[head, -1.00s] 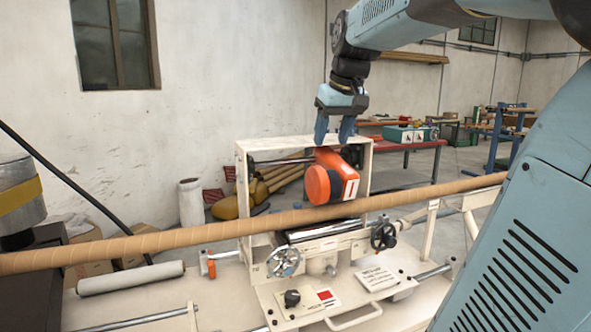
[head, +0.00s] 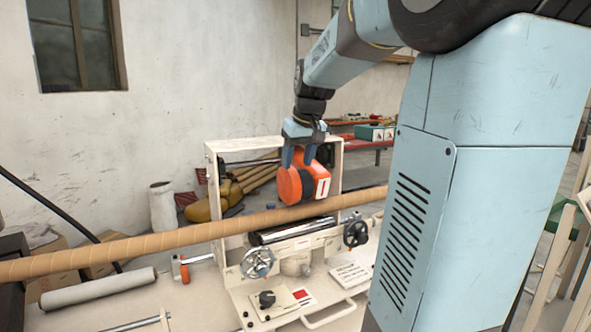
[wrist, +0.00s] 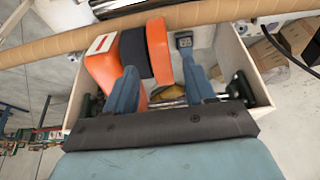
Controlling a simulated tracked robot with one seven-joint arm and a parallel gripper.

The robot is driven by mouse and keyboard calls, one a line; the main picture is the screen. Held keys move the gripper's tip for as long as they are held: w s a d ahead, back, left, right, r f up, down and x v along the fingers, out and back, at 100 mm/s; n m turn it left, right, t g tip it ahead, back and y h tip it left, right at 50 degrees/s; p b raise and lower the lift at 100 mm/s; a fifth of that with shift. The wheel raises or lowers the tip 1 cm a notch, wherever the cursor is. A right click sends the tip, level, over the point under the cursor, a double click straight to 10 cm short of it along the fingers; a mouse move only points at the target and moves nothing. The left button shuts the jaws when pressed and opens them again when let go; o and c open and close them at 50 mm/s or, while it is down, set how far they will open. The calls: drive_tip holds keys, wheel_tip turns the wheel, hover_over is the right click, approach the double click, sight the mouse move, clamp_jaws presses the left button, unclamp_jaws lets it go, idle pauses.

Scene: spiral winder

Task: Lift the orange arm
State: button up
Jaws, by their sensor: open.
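The orange arm (head: 322,187) is a block with a rounded orange end and a dark band, set inside a cream frame (head: 211,185) above the long brown tube (head: 140,241). My gripper (head: 298,163) points down at the top of the orange arm. In the wrist view the orange arm (wrist: 98,68) shows with its dark band (wrist: 135,55). There my gripper (wrist: 160,78) is open, with one blue finger over the orange arm and the other beside it on the right. I cannot tell whether the fingers touch it.
The brown tube runs across the machine just below the orange arm. Handwheels (head: 257,264) and a control box (head: 275,300) stand in front. A pale roll (head: 98,287) lies at the left. A wall stands behind.

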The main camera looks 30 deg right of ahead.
sight(294, 175)
drive_tip(key=shift+x, duration=1.75)
clamp_jaws()
